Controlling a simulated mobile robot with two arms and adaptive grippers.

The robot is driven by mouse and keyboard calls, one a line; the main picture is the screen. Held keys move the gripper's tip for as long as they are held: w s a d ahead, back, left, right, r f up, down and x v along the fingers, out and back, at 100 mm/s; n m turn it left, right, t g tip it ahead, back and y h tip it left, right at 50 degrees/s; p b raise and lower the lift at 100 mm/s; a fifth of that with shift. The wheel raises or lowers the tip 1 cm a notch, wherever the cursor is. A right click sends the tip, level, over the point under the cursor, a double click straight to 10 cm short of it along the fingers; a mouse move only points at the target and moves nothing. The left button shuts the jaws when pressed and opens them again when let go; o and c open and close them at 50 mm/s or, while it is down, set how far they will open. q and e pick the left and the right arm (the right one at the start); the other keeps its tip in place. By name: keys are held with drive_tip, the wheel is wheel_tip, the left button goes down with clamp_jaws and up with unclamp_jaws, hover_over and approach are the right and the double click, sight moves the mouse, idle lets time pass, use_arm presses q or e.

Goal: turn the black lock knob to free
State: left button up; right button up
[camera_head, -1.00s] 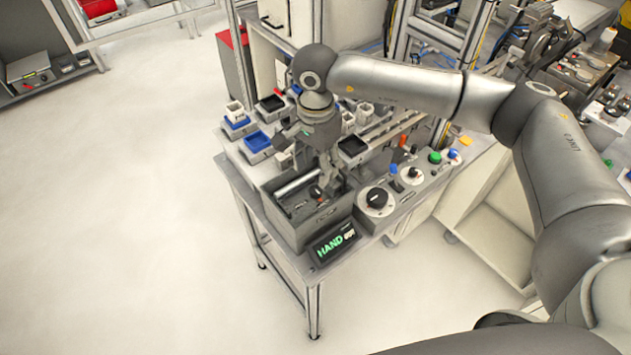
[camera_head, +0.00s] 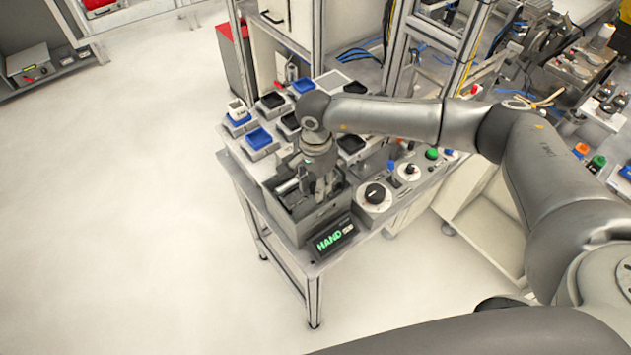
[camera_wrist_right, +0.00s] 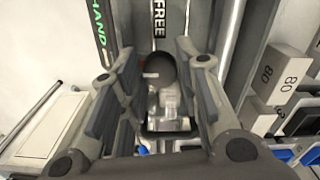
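My right gripper (camera_head: 318,190) points down into the grey open-topped box at the front of the bench, with the box wall (camera_head: 303,230) around its fingers. In the right wrist view the gripper (camera_wrist_right: 158,62) is open, with one finger on each side. A dark round knob (camera_wrist_right: 160,68), apparently the black lock knob, shows between the fingers near a black label reading FREE (camera_wrist_right: 159,18). I cannot tell whether the fingers touch it. In the head view the gripper hides this knob. My left gripper is not in view.
A display reading HAND (camera_head: 333,236) is on the box's front. Right of it is a control panel with a black knob on a white dial (camera_head: 375,195) and smaller coloured buttons. Trays with blue (camera_head: 258,139) and black inserts stand behind. The floor at left is clear.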

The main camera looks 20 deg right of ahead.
drive_tip(key=c, duration=0.5)
drive_tip(key=shift+f+m+b, duration=0.15)
drive_tip(key=shift+m+b, duration=0.35)
drive_tip(key=shift+b, duration=0.4)
drive_tip(key=m+b, duration=1.2)
drive_tip(key=b, duration=0.2)
drive_tip(key=m+b, duration=0.2)
drive_tip(key=m, duration=0.1)
drive_tip(key=shift+m+b, duration=0.7)
drive_tip(key=shift+m, duration=0.2)
drive_tip(key=shift+r, duration=0.2)
drive_tip(key=o, duration=1.1)
drive_tip(key=shift+c, duration=0.2)
